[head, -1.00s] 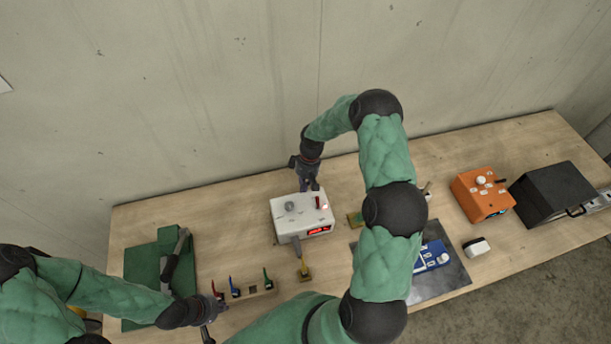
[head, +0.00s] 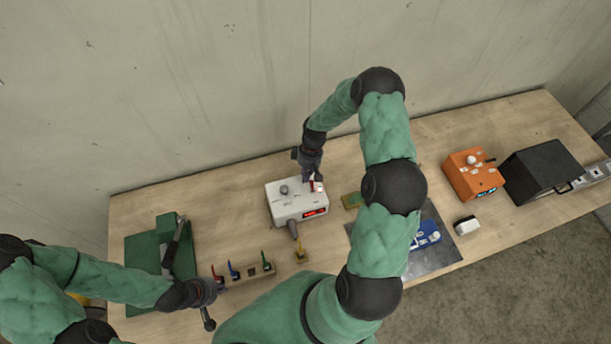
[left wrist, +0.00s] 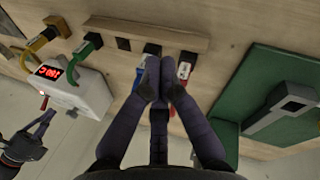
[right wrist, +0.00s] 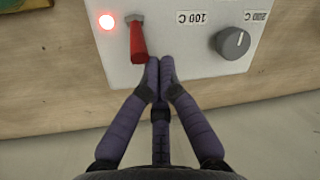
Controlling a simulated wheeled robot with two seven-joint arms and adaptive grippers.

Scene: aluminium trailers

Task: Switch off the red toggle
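The white box (head: 285,208) stands on the bench with a red toggle (right wrist: 138,42) on its face. In the right wrist view the toggle stands out from a metal base, beside a lit red lamp (right wrist: 106,22). My right gripper (right wrist: 160,68) is shut and empty. Its tips are close beside the toggle's free end; contact cannot be told. In the head view the right gripper (head: 313,174) is over the box's back right part. My left gripper (left wrist: 159,72) is shut and empty, beside a rack (left wrist: 150,32) with a red plug (left wrist: 185,68) and a blue plug (left wrist: 150,50).
A grey knob (right wrist: 233,43) sits on the box. A green press (head: 160,250) stands left. Green (head: 267,262) and yellow (head: 300,252) handles are near the box's front. An orange box (head: 472,172), a black case (head: 540,172) and a blue device (head: 428,236) lie right.

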